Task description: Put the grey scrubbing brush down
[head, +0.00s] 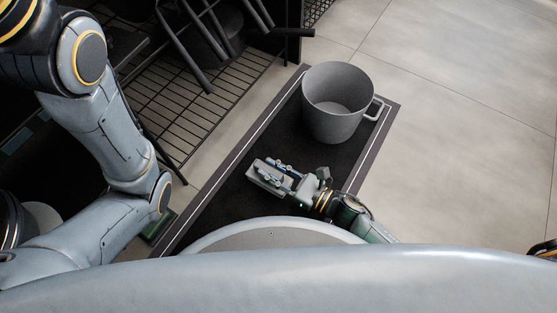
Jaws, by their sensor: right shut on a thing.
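My right gripper (285,172) is at the middle of the view, low over the dark mat. It is shut on the grey scrubbing brush (262,182), a pale grey block that shows at the gripper's left end. The fingers cover part of the brush. I cannot tell whether the brush touches the mat (225,207) or is just above it. My left arm fills the left side, and its gripper is outside the view.
A large grey pot (338,122) with a side handle stands on the mat, beyond my right gripper. A black wire rack (190,112) is at the upper left. Bare mat lies left of the pot, and pale tiled floor (460,130) is clear on the right.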

